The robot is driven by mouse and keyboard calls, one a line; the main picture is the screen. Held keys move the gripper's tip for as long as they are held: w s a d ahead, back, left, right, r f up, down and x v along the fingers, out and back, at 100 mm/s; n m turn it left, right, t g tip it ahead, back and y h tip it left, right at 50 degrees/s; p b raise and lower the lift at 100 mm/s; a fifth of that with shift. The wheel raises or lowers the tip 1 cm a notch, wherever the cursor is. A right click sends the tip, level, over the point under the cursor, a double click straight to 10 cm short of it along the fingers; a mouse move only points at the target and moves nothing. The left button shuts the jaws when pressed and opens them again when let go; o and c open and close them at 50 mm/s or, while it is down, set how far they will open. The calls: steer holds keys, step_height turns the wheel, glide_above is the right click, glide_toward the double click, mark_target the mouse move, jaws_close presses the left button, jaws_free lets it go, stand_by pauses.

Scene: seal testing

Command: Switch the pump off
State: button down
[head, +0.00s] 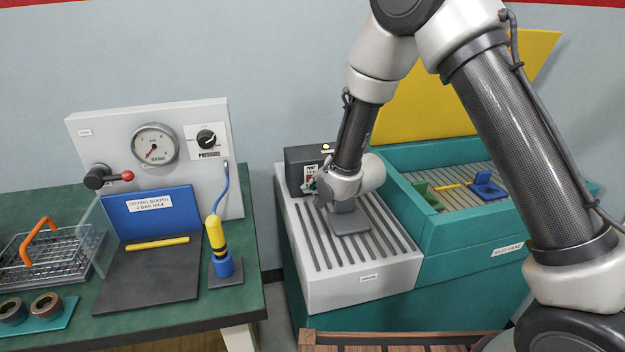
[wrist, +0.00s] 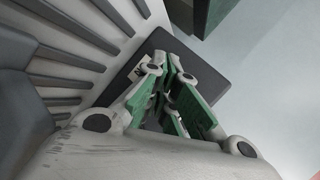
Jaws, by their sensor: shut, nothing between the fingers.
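The pump box (head: 298,158) is a dark grey block at the back left corner of the light grey slatted top, with a white label (head: 309,172) marked for the pump on its front. A small pale light shows on its top. My gripper (head: 313,187) is in front of the box, close to the label, and hides part of its face. In the wrist view, my gripper's green-padded fingers (wrist: 170,75) are shut and empty, reaching toward the dark box (wrist: 205,75). The switch and its position cannot be made out, nor whether the fingertips touch the box.
The slatted drain top (head: 330,285) adjoins a teal tank (head: 465,230) with a raised yellow lid (head: 430,95). On the left, a green bench (head: 90,325) holds a gauge panel (head: 185,130), a wire basket (head: 50,260) and a yellow-and-blue tool (head: 217,240). A gap separates bench and tank.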

steer(key=shift+s, duration=0.1)
steer(key=shift+s+d+f, duration=0.1)
steer(key=shift+s+d, duration=0.15)
steer(key=shift+s, duration=0.35)
steer(key=shift+s+d+f, duration=0.1)
steer(key=shift+s+d, duration=0.1)
steer(key=shift+s, duration=0.6)
steer(key=shift+s+d+f, duration=0.1)
steer(key=shift+s+d, duration=0.15)
steer(key=shift+s, duration=0.55)
steer(key=shift+s+d+f, duration=0.1)
steer(key=shift+s+d, duration=0.1)
steer(key=shift+s, duration=0.6)
